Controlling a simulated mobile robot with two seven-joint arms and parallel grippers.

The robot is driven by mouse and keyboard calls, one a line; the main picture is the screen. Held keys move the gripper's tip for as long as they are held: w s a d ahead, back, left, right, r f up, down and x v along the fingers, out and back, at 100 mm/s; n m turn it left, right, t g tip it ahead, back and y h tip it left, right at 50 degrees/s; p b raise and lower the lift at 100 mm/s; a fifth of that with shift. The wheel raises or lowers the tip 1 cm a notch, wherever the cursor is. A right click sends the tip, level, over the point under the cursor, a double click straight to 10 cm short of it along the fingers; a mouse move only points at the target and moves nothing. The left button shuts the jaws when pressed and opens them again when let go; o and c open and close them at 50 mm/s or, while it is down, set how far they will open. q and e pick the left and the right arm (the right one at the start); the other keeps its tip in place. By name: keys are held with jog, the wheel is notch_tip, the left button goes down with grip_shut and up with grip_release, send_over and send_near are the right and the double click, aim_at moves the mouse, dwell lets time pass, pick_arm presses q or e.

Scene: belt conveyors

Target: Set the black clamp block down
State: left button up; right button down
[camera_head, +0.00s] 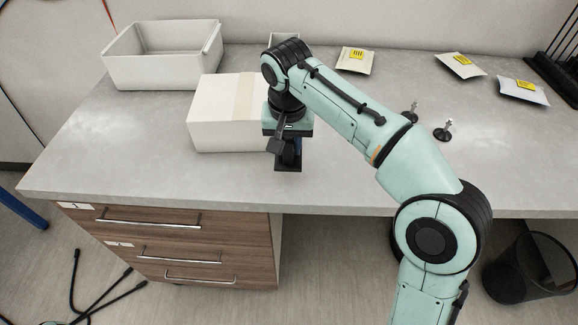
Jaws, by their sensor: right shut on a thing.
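My right gripper (283,146) points down over the front part of the grey desk, just right of the white box. It is shut on the black clamp block (289,167), a small dark piece at its tips near the desk surface. The fingers hide part of the block, and I cannot tell whether it touches the desk. My left gripper is not in view.
The white box (221,113) stands close left of my gripper. An open white bin (150,72) is behind it. Pouches (356,60) and two small black-based metal parts (446,131) lie farther right. The left front of the desk (110,150) is clear.

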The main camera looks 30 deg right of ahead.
aim_at(289, 161)
jog(key=shift+f+b, duration=0.7)
jog(key=shift+f, duration=2.2)
jog(key=shift+f, duration=0.1)
jog(key=shift+f, duration=0.15)
jog(key=c, duration=0.9)
grip_release()
jog(key=r+p, duration=0.1)
jog(key=r, duration=0.3)
jog(key=s+r+p, duration=0.1)
jog(key=r, duration=0.3)
jog(key=a+r+p, duration=0.1)
jog(key=r, duration=0.3)
jog(key=shift+s+r, duration=0.2)
jog(key=shift+s, duration=0.1)
